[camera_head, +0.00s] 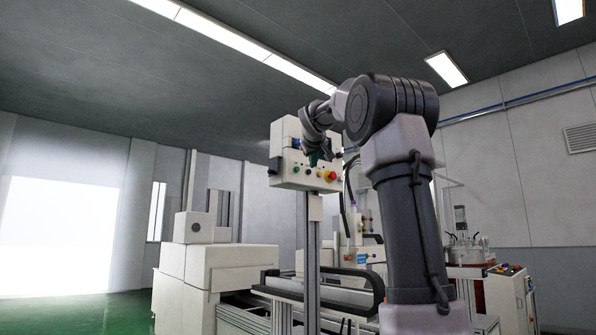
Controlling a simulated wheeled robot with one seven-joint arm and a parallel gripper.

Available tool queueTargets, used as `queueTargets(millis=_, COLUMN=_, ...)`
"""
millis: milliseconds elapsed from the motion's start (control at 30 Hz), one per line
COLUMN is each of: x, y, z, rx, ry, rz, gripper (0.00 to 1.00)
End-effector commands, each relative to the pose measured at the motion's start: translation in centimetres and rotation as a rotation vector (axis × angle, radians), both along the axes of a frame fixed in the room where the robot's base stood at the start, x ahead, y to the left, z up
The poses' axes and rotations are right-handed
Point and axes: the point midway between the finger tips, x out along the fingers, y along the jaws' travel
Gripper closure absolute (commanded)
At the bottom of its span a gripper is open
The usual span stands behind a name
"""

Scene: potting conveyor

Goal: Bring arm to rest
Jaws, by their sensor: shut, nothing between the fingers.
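My arm (404,200) rises at the right of the middle, bends at a large dark joint high up, and reaches left and away from the camera. My gripper (319,156) is at its far end, small and dark, in front of a white control box (290,165). It is shut and empty. Its fingertips are hard to make out against the box, and I cannot tell whether there is a gap between them.
The control box, with coloured buttons and a red knob, stands on a grey post (313,255). White machine housings (215,270) stand to the left. A machine with a button panel (510,290) stands at the right. Green floor (75,315) is open at lower left.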

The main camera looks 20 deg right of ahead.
Motion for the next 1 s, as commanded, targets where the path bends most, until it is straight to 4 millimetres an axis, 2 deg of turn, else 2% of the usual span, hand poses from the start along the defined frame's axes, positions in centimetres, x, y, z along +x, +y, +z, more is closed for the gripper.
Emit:
queueTargets(millis=567, x=0.0, y=0.0, z=0.0, rx=0.000, ry=0.000, rz=0.000, gripper=1.00)
queueTargets(millis=667, x=-0.6, y=0.4, z=-0.6, rx=0.020, ry=0.007, rz=0.004, gripper=1.00)
queueTargets(millis=767, x=-2.8, y=1.7, z=-2.8, rx=0.096, ry=0.036, rz=0.017, gripper=1.00)
queueTargets(millis=867, x=-6.8, y=4.2, z=-7.1, rx=0.229, ry=0.090, rz=0.036, gripper=1.00)
queueTargets(millis=1000, x=-13.6, y=8.1, z=-14.5, rx=0.434, ry=0.186, rz=0.047, gripper=1.00)
